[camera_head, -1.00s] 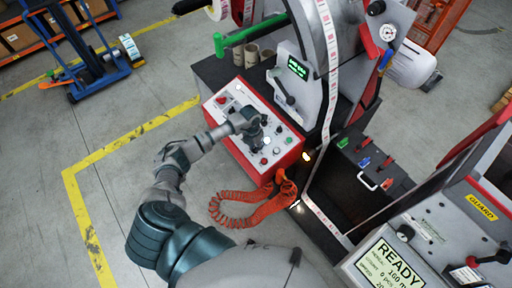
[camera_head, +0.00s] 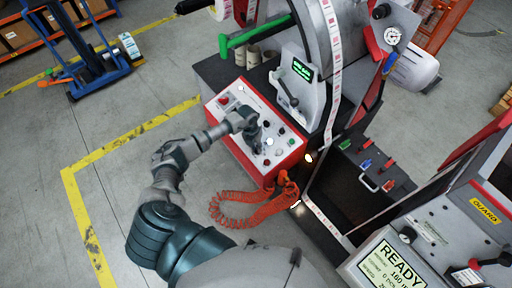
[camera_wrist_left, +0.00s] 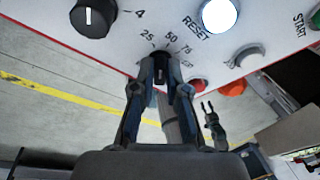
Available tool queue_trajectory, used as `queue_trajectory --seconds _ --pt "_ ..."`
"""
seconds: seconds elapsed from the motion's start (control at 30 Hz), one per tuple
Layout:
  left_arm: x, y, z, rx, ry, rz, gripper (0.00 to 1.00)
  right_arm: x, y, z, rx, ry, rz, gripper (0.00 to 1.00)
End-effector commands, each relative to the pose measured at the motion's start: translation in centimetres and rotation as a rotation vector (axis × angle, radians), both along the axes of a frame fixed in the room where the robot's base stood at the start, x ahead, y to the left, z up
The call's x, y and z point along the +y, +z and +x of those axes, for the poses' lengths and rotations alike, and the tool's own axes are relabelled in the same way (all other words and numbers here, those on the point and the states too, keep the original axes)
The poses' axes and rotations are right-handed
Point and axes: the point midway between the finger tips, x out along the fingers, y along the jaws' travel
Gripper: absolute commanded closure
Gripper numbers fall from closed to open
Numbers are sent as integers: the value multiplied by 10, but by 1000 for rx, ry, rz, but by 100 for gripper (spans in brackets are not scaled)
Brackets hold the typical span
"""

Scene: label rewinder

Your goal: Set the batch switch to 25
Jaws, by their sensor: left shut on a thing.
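The batch switch (camera_wrist_left: 160,56) is a small black knob on the light control panel (camera_wrist_left: 265,18), with 25, 50 and 75 printed around it and a further mark partly covered. My left gripper (camera_wrist_left: 160,68) is shut on this knob, one finger on each side. The fingers hide much of it, and I cannot tell which number it points to. In the head view my left gripper (camera_head: 255,143) reaches down onto the red-edged panel (camera_head: 223,103), and the knob is hidden there.
A larger black knob (camera_wrist_left: 94,17), the lit RESET button (camera_wrist_left: 219,15), a grey knob (camera_wrist_left: 249,56) and a red button (camera_wrist_left: 233,88) surround the switch. An orange coiled hose (camera_head: 250,212) hangs below the panel. Open floor lies to the left.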

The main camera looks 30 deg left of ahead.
Motion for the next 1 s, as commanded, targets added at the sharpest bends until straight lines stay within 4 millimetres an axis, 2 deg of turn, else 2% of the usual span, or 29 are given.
queue_trajectory --seconds 0.03,0.17,0.5,1.0 --pt "4 -6 -6 21 37 1 100 6 2 0 1 0 7 60" --pt "4 -6 -7 32 133 -23 100 13 5 0 0 0 15 60" --pt "3 -6 -7 52 310 -71 100 4 14 0 0 3 4 60" --pt "3 -8 -8 59 363 -85 100 2 16 1 -2 1 2 60"
